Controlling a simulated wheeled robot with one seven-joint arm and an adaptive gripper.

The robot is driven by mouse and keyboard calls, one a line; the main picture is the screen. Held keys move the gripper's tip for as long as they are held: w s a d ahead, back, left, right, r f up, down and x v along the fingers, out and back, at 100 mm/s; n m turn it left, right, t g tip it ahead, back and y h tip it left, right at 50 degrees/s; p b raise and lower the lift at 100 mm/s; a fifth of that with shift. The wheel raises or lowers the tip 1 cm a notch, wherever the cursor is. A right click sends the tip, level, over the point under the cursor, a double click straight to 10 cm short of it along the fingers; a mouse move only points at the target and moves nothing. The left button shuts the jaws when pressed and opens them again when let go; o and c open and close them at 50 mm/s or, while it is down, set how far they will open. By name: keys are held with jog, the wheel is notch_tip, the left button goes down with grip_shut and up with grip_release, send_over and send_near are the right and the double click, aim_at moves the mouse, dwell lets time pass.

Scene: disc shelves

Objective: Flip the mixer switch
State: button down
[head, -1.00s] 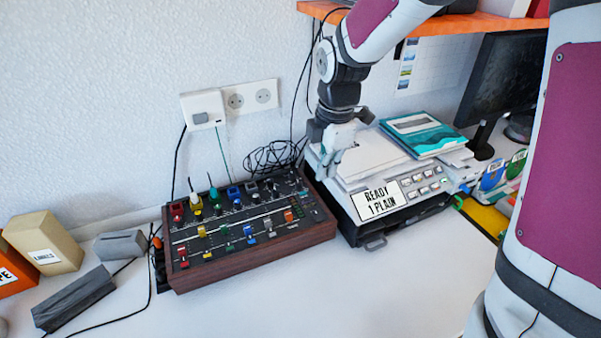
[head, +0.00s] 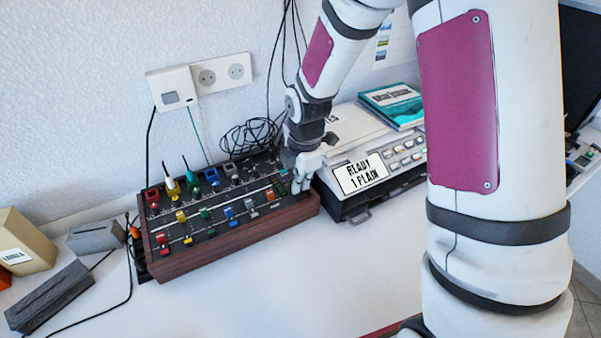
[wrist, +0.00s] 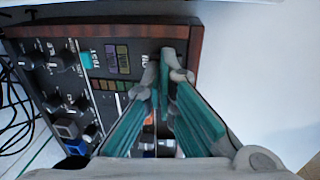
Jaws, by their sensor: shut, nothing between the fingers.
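The mixer (head: 232,234) is a dark panel with coloured knobs and sliders in a brown wooden case, in the middle of the head view. My gripper (head: 298,187) is over its right end, pointing down. In the wrist view the mixer's dark panel (wrist: 84,62) fills the left and centre, with a wooden edge at the right. My gripper (wrist: 161,68) there is shut and empty, its teal-padded fingertips at a small white label close to that edge. I cannot make out the switch, and the fingers cover that part of the panel. Whether the tips touch the panel is unclear.
A printer (head: 375,168) reading "READY 1 PLAIN" stands close to the mixer's right. Black cables (head: 247,138) lie behind the mixer. A cardboard box (head: 22,243) and grey blocks (head: 50,296) are at the left. The white table (head: 300,285) is clear in front of the mixer.

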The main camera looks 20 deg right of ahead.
jog(key=shift+w+f, duration=0.1)
jog(key=shift+f, duration=0.2)
